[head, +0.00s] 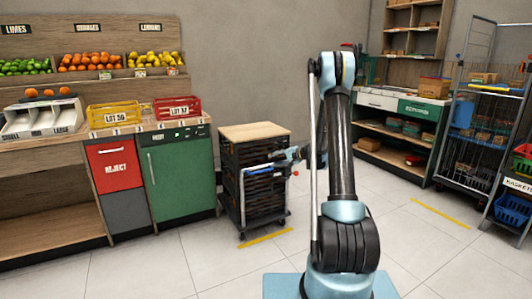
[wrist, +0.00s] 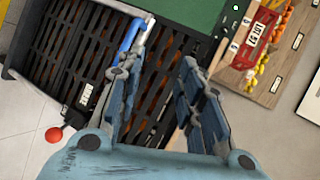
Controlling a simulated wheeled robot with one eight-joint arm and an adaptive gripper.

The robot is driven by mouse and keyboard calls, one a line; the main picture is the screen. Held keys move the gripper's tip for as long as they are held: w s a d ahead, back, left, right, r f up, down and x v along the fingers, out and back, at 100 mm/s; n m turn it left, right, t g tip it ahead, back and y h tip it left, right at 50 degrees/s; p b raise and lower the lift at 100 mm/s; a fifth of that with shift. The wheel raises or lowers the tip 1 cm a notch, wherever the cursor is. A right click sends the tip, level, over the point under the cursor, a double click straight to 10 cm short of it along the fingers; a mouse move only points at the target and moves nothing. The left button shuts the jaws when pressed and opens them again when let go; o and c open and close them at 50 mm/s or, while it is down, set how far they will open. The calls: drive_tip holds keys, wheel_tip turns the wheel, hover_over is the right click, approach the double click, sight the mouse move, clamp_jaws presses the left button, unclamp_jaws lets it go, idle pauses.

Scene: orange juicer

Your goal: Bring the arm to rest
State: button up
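My gripper (head: 284,155) is at the end of my arm, which rises in the middle of the head view and folds down behind itself. The gripper is beside the upper right side of the black crate stack (head: 254,188). In the wrist view my gripper (wrist: 158,75) has its two blue fingers spread apart, with nothing seen between them. Behind the fingers are the dark slats of a black crate (wrist: 70,45). A blue and white bar (wrist: 130,38) shows close by the left finger; I cannot tell whether they touch.
A wooden board (head: 254,131) tops the crate stack. A counter with a green cabinet (head: 180,172), a red reject bin (head: 113,165) and yellow (head: 113,115) and red (head: 177,107) crates stands at left. Shelving (head: 398,120) and a wire rack (head: 480,130) stand at right. Floor between is clear.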

drive_tip(key=s+d+r+n+g+h, duration=0.15)
drive_tip(key=s+r, duration=0.25)
drive_tip(key=s, duration=0.5)
drive_tip(key=s+r+n+g+h, duration=0.15)
drive_tip(key=s+r, duration=0.25)
drive_tip(key=s, duration=0.5)
drive_tip(key=s+d+r+n+h, duration=0.1)
drive_tip(key=s+r+h, duration=0.1)
drive_tip(key=s+r, duration=0.5)
drive_tip(key=s+d+f+n+g+h, duration=0.1)
drive_tip(key=s+d+f+h, duration=0.1)
drive_tip(key=s, duration=0.9)
drive_tip(key=s+d+f+h, duration=0.1)
drive_tip(key=s+d+f, duration=0.3)
drive_tip(key=s, duration=0.7)
drive_tip(key=s+d+f+n+g+h, duration=0.1)
drive_tip(key=s+d+f, duration=0.3)
drive_tip(key=s, duration=0.7)
drive_tip(key=shift+s+d+n+g+h, duration=0.3)
drive_tip(key=shift+s+d+h, duration=0.15)
drive_tip(key=shift+h, duration=0.35)
drive_tip(key=shift+w, duration=0.15)
drive_tip(key=shift+w+f, duration=0.2)
drive_tip(key=shift+w, duration=0.2)
